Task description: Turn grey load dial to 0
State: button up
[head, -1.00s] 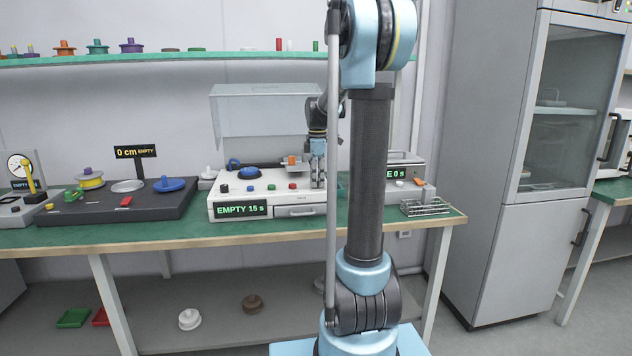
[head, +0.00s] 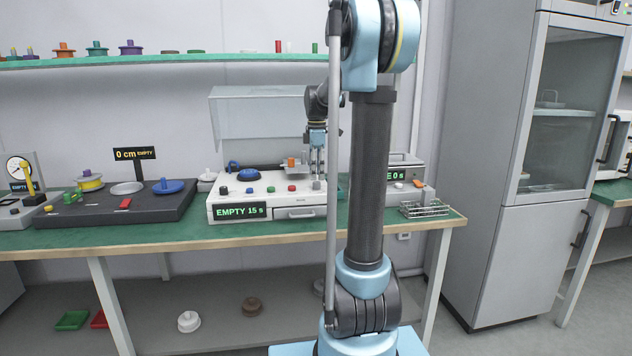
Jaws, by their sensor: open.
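The white machine (head: 235,202) on the green bench has a display reading "EMPTY 15 s" and a row of small coloured knobs on its top. The grey dial (head: 317,185) appears to be the small grey knob at the right end of that row. Its setting is too small to read. My gripper (head: 317,172) points down just above this knob, open, with its fingers apart and nothing visible between them. The fingers look clear of the knob, though the exact gap is hard to judge.
A raised clear cover (head: 262,115) stands behind the machine. An orange part (head: 291,162) is just left of my gripper. A dark winding station (head: 115,208) is left.

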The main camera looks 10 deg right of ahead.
notch_tip(320, 180, up, 8)
dwell(0.4)
jog(key=s+f+m, duration=0.5)
jog(key=s+f, duration=0.3)
jog(key=s, duration=0.3)
jog(key=s+f+m+t, duration=0.1)
jog(key=s+f+m, duration=0.5)
jog(key=s+f, duration=0.3)
jog(key=s+f+m+t, duration=0.1)
jog(key=s+f+m, duration=0.4)
jog(key=s+f, duration=0.4)
jog(key=s, duration=0.6)
jog(key=shift+m, duration=0.3)
jog(key=shift+a, duration=0.1)
